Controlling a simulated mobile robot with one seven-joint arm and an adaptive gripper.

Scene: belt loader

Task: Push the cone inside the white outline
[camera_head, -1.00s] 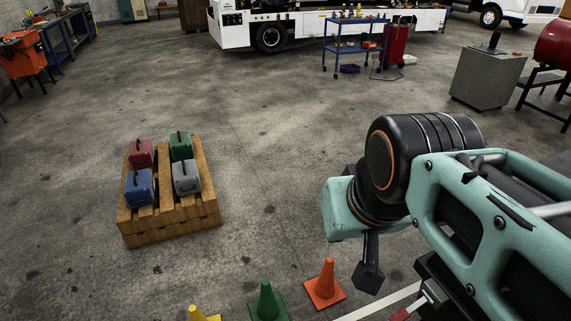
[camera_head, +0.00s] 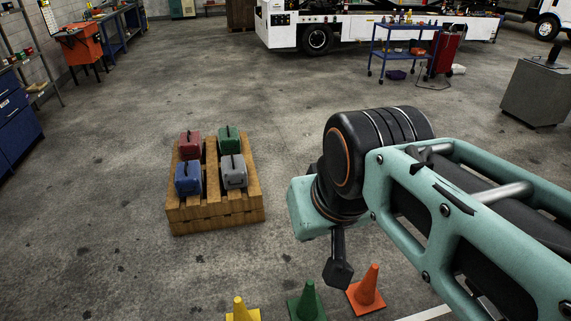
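Three cones stand upright on the floor at the bottom of the head view: a yellow cone (camera_head: 241,312), a green cone (camera_head: 307,303) and an orange cone (camera_head: 367,290). The yellow and green ones are cut by the lower edge. A piece of a white floor line (camera_head: 428,313) shows right of the orange cone; the rest of the outline is out of view or behind my arm. The dark end of my gripper (camera_head: 338,270) hangs down just left of and above the orange cone in the picture. Its fingers cannot be made out, and contact with a cone cannot be told.
A wooden pallet (camera_head: 215,212) with several small cases stands left of my arm. A blue cart (camera_head: 402,50) and a white vehicle (camera_head: 290,30) are at the back. A grey block (camera_head: 537,95) stands at right. The floor between is open.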

